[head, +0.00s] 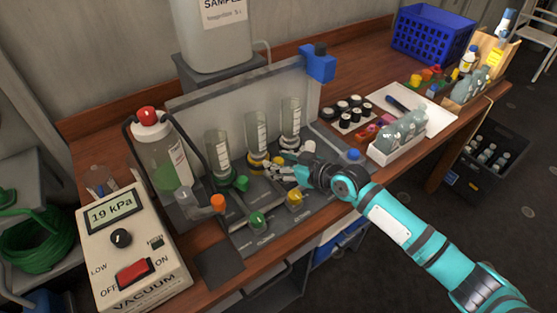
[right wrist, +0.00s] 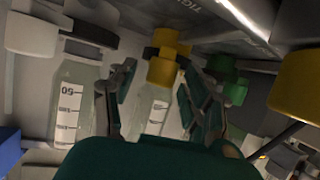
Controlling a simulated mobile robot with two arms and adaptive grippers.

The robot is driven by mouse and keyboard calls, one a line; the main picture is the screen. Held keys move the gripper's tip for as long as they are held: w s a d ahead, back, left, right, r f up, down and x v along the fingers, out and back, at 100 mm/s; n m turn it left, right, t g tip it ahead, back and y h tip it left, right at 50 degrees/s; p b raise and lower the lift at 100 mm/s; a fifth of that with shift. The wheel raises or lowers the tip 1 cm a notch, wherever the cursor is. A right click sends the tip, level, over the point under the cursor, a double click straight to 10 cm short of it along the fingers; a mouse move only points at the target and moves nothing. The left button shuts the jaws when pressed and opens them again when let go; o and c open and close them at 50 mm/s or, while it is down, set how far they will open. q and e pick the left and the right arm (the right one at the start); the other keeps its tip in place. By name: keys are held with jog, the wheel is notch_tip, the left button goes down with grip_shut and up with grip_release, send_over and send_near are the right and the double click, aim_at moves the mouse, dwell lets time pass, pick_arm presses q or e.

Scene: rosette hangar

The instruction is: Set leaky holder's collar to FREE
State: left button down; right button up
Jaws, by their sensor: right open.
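Three clear graduated funnels stand in holders on a grey station: the left one with a green collar (head: 240,183), the middle one (head: 257,135) with a yellow collar (head: 257,159), the right one (head: 291,118) with a white collar (head: 308,147). I cannot tell which holder leaks, and no collar lettering is readable. My right gripper (head: 277,168) is open at the middle holder. In the right wrist view its fingers (right wrist: 158,100) lie either side of the middle funnel, near the yellow collar (right wrist: 163,68); contact is unclear. The green collar (right wrist: 228,82) is close to one finger. My left gripper is not in view.
A vacuum unit (head: 128,260) reads 19 kPa. A red-capped bottle (head: 160,155) stands left.

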jog(key=shift+w+a+f, duration=0.15)
jog(key=shift+w+a, duration=0.1)
jog(key=shift+a, duration=0.05)
jog(key=shift+c, duration=0.3)
grip_shut()
